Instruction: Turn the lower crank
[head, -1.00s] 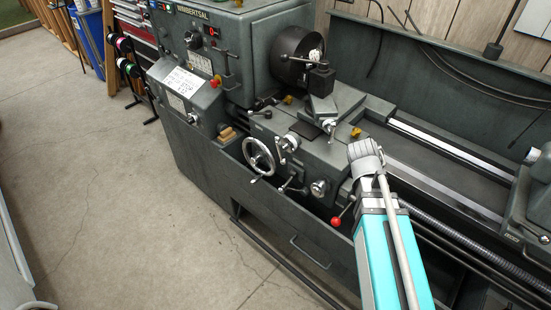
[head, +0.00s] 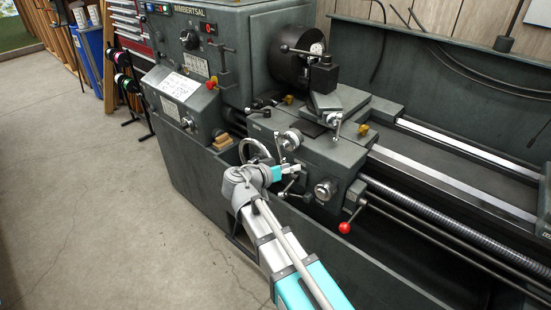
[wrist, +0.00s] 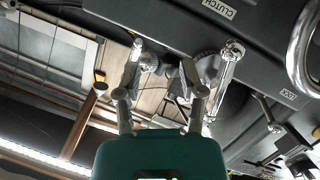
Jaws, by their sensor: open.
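The lathe's apron carries a small silver lower crank (head: 287,188), below the upper crank (head: 290,139) and right of the handwheel (head: 258,149), which my arm partly hides. My gripper (head: 294,168) is just above and in front of the lower crank, pointing right. In the wrist view my gripper (wrist: 163,78) has its two fingers apart. Chrome crank parts (wrist: 232,52) show at and beyond the fingertips. I cannot tell whether the fingers touch them. The handwheel's chrome rim (wrist: 303,55) is at the right.
A red-balled lever (head: 345,227) and a round knob (head: 325,188) stand to the right on the apron. The chuck (head: 297,52) and tool post (head: 323,75) are above. The concrete floor (head: 130,230) at the left is clear.

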